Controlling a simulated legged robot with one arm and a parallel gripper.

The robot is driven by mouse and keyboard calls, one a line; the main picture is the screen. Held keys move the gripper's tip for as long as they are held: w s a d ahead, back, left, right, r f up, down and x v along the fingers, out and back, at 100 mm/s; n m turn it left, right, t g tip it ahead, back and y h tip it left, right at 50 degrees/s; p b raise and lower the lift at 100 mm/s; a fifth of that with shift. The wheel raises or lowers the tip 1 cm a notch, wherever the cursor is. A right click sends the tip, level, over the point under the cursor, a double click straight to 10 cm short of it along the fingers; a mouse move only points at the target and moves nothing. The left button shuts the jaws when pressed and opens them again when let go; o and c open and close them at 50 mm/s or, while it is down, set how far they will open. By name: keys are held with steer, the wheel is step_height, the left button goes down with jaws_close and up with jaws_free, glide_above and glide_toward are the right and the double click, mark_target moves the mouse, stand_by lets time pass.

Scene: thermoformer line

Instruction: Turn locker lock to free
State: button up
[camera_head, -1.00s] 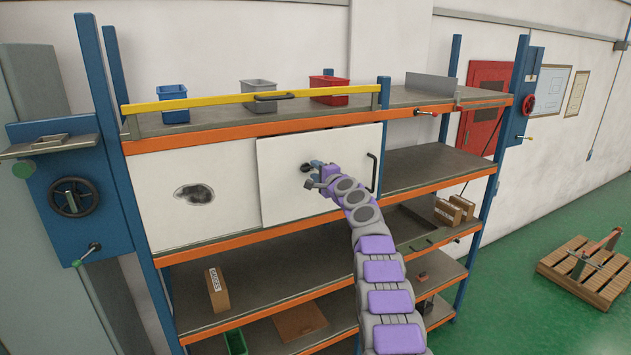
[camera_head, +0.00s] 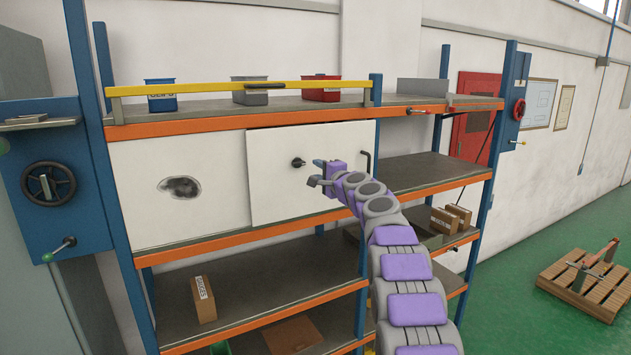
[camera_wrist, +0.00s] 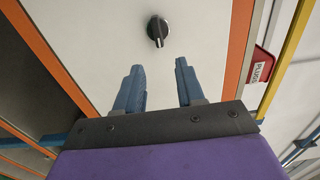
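The locker is a white panel door (camera_head: 275,195) on the shelf rack, with a dark vertical handle (camera_head: 365,166) at its right edge. Its lock is a small black round knob (camera_head: 298,162) with a pointer ridge. In the wrist view the lock knob (camera_wrist: 157,30) sits on the white door ahead of the fingertips, its ridge roughly along the picture's vertical. My gripper (camera_head: 317,172) is just right of and below the knob in the head view, apart from it. In the wrist view my gripper (camera_wrist: 158,75) has its two blue fingers spread with nothing between them.
A yellow rail (camera_head: 240,89) runs along the top shelf before blue (camera_head: 161,103), grey (camera_head: 250,98) and red (camera_head: 321,95) bins. Orange shelf edges (camera_head: 240,245) border the door. A white panel with a dark hole (camera_head: 180,187) is to the left.

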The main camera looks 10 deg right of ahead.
steer(key=b+v, duration=0.4)
steer(key=v, duration=0.5)
steer(key=shift+w, duration=0.1)
steer(key=s+a+f+n+g, duration=0.35)
steer(key=s+a+f, duration=0.2)
steer(key=s, duration=0.35)
steer(key=s+a+f+n+g+y, duration=0.1)
steer(key=s+a+f+n+g, duration=0.35)
steer(key=s, duration=0.45)
steer(key=s+a+f+n+g, duration=0.25)
steer(key=s+a+f, duration=0.25)
steer(key=s+a, duration=0.35)
steer(key=s+d+f+n+g+h, duration=0.1)
steer(key=s+f, duration=0.4)
steer(key=s, duration=0.7)
steer(key=s+d+f+n+g+h, duration=0.1)
steer(key=s+d+f+g+h, duration=0.2)
steer(key=s, duration=1)
steer(key=s+d+f+n+g+h, duration=0.2)
steer(key=s+d+f+g, duration=0.2)
steer(key=s+d+f, duration=0.3)
steer(key=s, duration=0.5)
steer(key=shift+s+f+h, duration=0.3)
steer(key=shift+s+f, duration=0.05)
